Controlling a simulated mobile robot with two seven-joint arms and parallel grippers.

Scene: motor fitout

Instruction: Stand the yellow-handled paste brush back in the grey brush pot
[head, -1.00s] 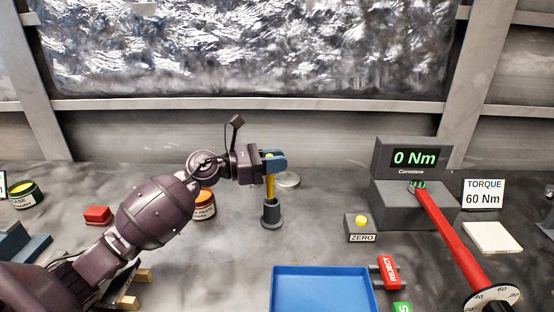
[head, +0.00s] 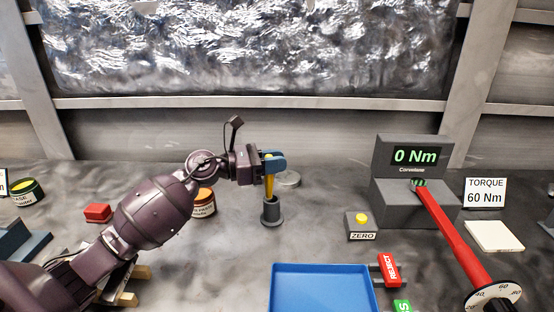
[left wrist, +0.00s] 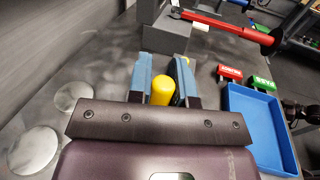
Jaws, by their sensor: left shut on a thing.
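The yellow-handled paste brush (head: 269,184) stands about upright with its lower end at the mouth of the grey brush pot (head: 271,213). My left gripper (head: 274,163) is shut on the upper part of its yellow handle. In the left wrist view the round yellow handle end (left wrist: 163,91) shows between the blue fingers (left wrist: 164,82). The brush's lower end is hidden, and the pot does not show in the wrist view. I cannot tell how deep the brush sits.
A blue tray (head: 322,290) is in front. The ZERO button box (head: 362,226) and torque tester (head: 410,185) with a red wrench (head: 450,233) stand right.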

